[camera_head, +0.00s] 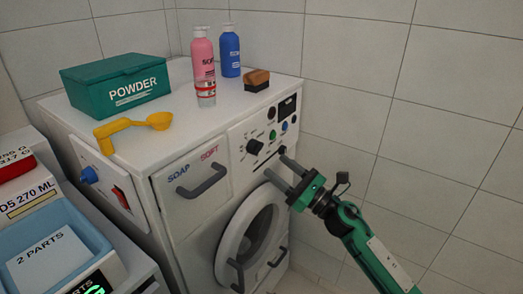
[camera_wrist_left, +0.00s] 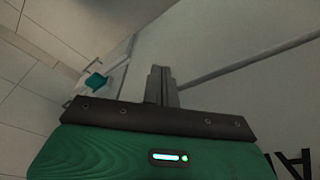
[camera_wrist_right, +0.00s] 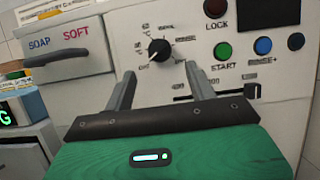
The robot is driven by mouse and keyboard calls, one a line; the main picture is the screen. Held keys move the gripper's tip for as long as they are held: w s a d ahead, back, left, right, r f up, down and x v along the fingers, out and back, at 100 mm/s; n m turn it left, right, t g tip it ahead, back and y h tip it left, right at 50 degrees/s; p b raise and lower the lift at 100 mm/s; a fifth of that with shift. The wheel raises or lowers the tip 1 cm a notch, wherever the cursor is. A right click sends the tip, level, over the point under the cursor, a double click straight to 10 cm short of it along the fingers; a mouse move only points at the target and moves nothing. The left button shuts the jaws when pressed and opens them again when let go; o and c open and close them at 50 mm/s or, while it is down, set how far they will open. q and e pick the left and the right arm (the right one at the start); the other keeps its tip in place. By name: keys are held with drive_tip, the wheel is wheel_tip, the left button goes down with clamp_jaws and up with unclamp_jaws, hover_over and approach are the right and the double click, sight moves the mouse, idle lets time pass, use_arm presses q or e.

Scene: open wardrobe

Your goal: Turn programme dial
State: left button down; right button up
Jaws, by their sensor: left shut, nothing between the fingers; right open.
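The black programme dial (camera_head: 254,147) is on the front panel of the white washing machine (camera_head: 165,148). In the right wrist view the dial (camera_wrist_right: 159,50) has its pointer towards the lower left, with printed marks around it. My right gripper (camera_head: 275,165) is open in front of the panel, below and right of the dial. In the right wrist view the fingertips of my right gripper (camera_wrist_right: 160,70) stand to either side below the dial, with no clear touch. My left gripper (camera_wrist_left: 160,72) is shut and empty, seen only in the left wrist view.
LOCK (camera_wrist_right: 215,8) and START (camera_wrist_right: 222,50) buttons are right of the dial, with a slider (camera_wrist_right: 245,93) below. The SOAP/SOFT drawer (camera_head: 195,185) is left.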

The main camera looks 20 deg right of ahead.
sight(258, 151)
use_arm(q)
wheel_tip(258, 151, down, 4)
drive_tip(key=shift+s+r+p, duration=0.15)
drive_tip(key=shift+r+p, duration=0.1)
drive_tip(key=shift+p, duration=0.35)
use_arm(e)
drive_tip(key=x, duration=0.7)
drive_tip(key=shift+f, duration=0.1)
drive_tip(key=shift+d, duration=0.1)
drive_tip(key=shift+c, duration=0.3)
drive_tip(key=c, duration=0.9)
